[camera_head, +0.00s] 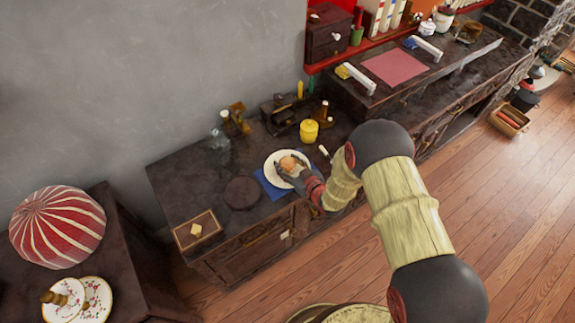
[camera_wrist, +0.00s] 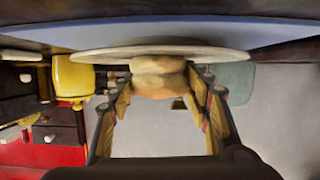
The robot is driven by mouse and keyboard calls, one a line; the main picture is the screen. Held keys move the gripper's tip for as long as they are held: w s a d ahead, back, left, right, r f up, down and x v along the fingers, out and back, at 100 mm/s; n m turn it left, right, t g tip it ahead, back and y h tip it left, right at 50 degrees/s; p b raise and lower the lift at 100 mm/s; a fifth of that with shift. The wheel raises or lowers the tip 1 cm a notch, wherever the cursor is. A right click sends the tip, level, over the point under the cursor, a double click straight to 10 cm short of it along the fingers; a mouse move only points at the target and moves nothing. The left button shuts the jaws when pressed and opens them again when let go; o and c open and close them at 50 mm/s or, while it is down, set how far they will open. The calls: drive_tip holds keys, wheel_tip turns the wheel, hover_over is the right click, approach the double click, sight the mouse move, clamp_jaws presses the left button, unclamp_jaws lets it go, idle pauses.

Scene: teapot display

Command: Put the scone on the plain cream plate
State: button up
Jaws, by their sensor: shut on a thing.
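The light brown scone (camera_head: 289,163) is between the fingers of my gripper (camera_head: 287,172), over the cream plate (camera_head: 272,177) in the head view. In the wrist view, which looks upside down, the scone (camera_wrist: 158,80) sits between the two fingers and meets the edge-on plate (camera_wrist: 110,53). It is at or very near the plate's surface; I cannot tell whether it bears on it. My gripper is shut on the scone. The fingers and wrist hide part of the plate's right side.
The plate lies on a blue mat (camera_head: 266,188) on a dark cabinet. A yellow canister (camera_head: 309,131) stands behind it, with a glass bottle (camera_head: 219,142) farther left. A dark round disc (camera_head: 242,192) is left of the plate, and a wooden box (camera_head: 198,231) stands near the front-left corner.

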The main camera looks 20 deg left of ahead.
drive_tip(key=shift+f, duration=0.15)
drive_tip(key=o, duration=1.2)
drive_tip(key=shift+c, duration=0.2)
drive_tip(key=shift+r, duration=0.3)
drive_tip(key=p+v, duration=0.2)
drive_tip(key=v, duration=1)
drive_tip(key=shift+f+p, duration=0.1)
drive_tip(key=shift+p, duration=0.25)
